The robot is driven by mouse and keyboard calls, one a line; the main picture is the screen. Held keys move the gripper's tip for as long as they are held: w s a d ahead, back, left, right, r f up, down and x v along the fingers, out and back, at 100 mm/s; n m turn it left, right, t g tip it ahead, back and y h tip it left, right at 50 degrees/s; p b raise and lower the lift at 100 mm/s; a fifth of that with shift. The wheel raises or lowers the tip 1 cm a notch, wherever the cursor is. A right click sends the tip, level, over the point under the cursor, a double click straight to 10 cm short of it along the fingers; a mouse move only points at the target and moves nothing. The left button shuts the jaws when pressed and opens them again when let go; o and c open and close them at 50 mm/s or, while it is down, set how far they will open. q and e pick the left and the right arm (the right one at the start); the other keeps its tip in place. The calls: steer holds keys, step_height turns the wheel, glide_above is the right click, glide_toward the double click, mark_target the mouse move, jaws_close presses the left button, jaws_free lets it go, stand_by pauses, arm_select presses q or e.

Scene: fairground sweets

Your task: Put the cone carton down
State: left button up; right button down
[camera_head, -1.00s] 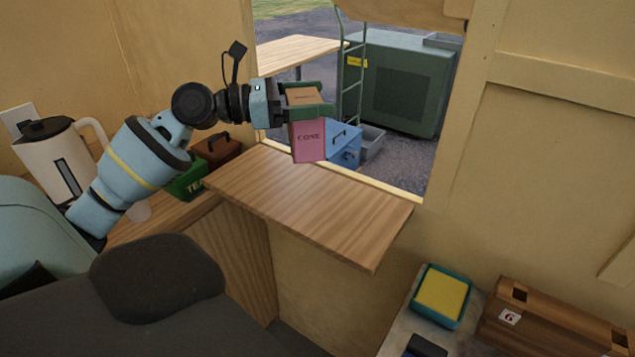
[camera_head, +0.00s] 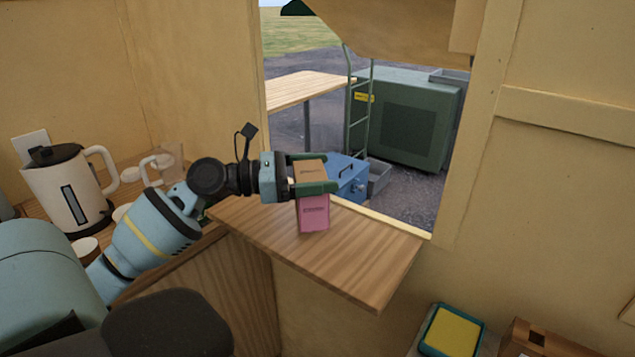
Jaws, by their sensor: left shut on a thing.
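The cone carton (camera_head: 314,215) is a pink box with a brown cardboard top, upright over the wooden serving shelf (camera_head: 350,261) at the window. My left gripper (camera_head: 314,174) is shut on the carton near its top, with a green finger on each side. The carton's bottom edge is at or just above the shelf; I cannot tell whether it touches. My right gripper is not in view.
The shelf is bare to the right and front of the carton. A white kettle (camera_head: 66,190) and a glass jug (camera_head: 168,163) stand on the left counter. A blue box (camera_head: 347,178) is outside the window. A yellow sponge in a teal tray (camera_head: 452,332) lies at lower right.

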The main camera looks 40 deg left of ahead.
arm_select(q)
steer(key=shift+f, duration=0.95)
steer(key=shift+f, duration=0.15)
steer(key=o, duration=1)
steer(key=shift+o, duration=0.2)
steer(key=v, duration=1.2)
steer(key=shift+b, duration=0.3)
